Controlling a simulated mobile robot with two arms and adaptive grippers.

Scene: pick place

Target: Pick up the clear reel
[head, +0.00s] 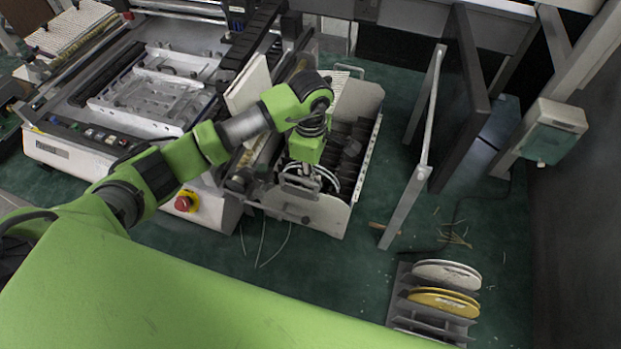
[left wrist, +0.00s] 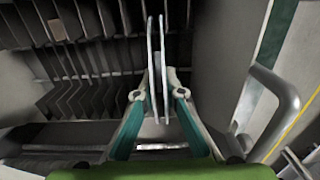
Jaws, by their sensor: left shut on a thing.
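The clear reel (left wrist: 156,60) shows edge-on in the left wrist view as two thin pale discs close together, upright between the fingertips. My left gripper (left wrist: 158,95) is shut on it, one teal-padded finger at each side. In the head view my left gripper (head: 300,183) points down into the front of a grey slotted bin. A pale curved rim of the reel (head: 329,177) shows just right of the gripper there; the rest is hidden by the arm and gripper. My right gripper is in neither view.
The bin (head: 318,219) has dark dividers (left wrist: 85,95) and a metal handle (left wrist: 268,105) beside the gripper. A machine (head: 75,150) stands left. A rack with white (head: 446,274) and yellow reels (head: 443,302) stands lower right. A frame (head: 408,200) stands right of the bin.

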